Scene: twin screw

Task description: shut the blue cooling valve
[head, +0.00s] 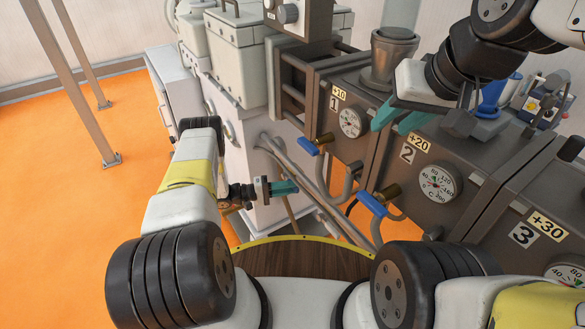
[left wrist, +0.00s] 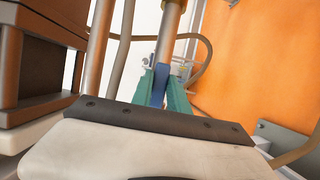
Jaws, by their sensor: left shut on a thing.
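In the left wrist view, a blue valve lever (left wrist: 160,84) stands between the teal fingers of my left gripper (left wrist: 163,90), below a brass-coloured pipe (left wrist: 172,18). The fingers are shut on it. Two blue levers show there on brass fittings: one (head: 308,147) below the zone 1 dial, one (head: 371,203) left of the zone 2 dial. My right gripper (head: 399,118) is open and empty above the machine.
The machine's zones carry dials marked 1 (head: 352,122), 2 (head: 440,183) and 3. A metal hopper (head: 390,60) rises at the back. Grey hoses (head: 325,190) hang close to my left gripper. Orange floor (head: 70,220) lies free at the left.

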